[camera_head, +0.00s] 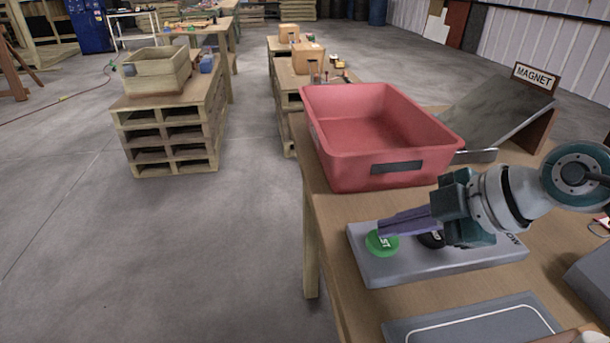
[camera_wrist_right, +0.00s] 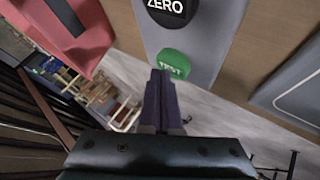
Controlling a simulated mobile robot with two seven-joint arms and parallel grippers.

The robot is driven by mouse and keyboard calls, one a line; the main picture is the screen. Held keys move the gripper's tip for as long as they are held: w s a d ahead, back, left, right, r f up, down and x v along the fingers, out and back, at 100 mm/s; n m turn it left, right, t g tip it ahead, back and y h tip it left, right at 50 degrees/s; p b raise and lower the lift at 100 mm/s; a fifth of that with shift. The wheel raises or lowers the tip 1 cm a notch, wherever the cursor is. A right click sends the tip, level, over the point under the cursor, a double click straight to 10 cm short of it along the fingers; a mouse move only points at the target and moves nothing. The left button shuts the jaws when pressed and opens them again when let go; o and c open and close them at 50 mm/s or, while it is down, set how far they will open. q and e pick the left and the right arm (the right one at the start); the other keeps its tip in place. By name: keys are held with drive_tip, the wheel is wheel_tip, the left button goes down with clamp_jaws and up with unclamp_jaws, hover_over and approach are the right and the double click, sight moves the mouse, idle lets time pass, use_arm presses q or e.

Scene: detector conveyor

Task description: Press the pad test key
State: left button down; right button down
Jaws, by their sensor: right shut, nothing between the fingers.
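The green TEST key (camera_head: 380,245) sits at the left end of a grey key panel (camera_head: 425,265) on the wooden table. It also shows in the right wrist view (camera_wrist_right: 174,60), just beyond the fingertips. My right gripper (camera_head: 382,228) is shut and empty, its purple fingers pointing left with the tips over the green key. I cannot tell whether they touch it. The black ZERO key (camera_wrist_right: 170,8) is beside the green one, partly covered by the fingers in the head view. My left gripper is not in view.
A red bin (camera_head: 335,160) stands right behind the panel. A metal chute (camera_head: 495,105) with a MAGNET sign (camera_head: 536,77) is at the back right. A grey pad with a white outline (camera_head: 475,322) lies in front. Open floor is to the left.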

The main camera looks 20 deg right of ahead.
sight(392, 242)
drive_tip(key=shift+f, duration=0.35)
idle(0.4)
drive_tip(key=shift+r, duration=0.15)
drive_tip(key=shift+r+p, duration=0.75)
drive_tip(key=shift+p, duration=0.45)
wheel_tip(392, 242, up, 5)
drive_tip(key=p, duration=0.6)
